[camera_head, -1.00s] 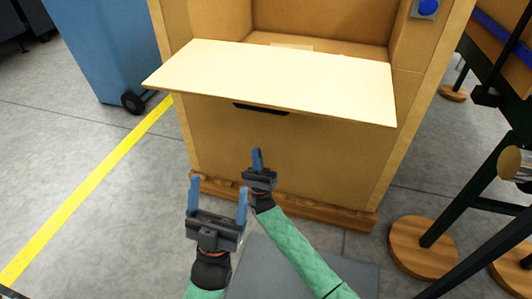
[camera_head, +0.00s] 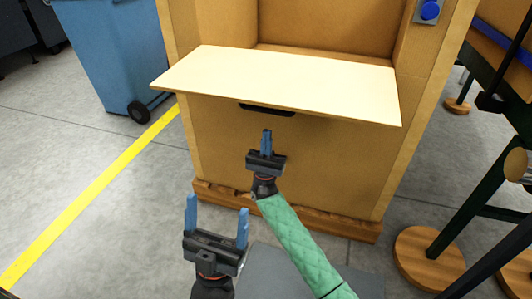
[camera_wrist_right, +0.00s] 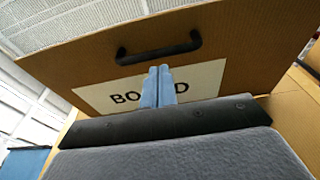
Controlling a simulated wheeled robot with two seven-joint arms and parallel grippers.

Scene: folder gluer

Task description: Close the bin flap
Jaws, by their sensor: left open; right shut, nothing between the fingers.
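The bin (camera_head: 300,170) is a tall tan box with an open front. Its flap (camera_head: 290,85) is folded down and out, standing roughly level across the front. In the right wrist view, the underside of the flap (camera_wrist_right: 230,50) shows a black handle (camera_wrist_right: 158,48) and a white label partly hidden by my fingers. My right gripper (camera_head: 267,137) is shut and empty, below the flap and in front of the bin; its blue fingertips (camera_wrist_right: 157,85) point up toward the handle, and contact cannot be told. My left gripper (camera_head: 217,222) is open and empty, lower and to the left.
A blue wheeled bin (camera_head: 110,55) stands at the back left beside a yellow floor line (camera_head: 95,195). A dark metal frame with round wooden feet (camera_head: 428,258) stands at the right. A wooden pallet (camera_head: 330,222) lies under the bin.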

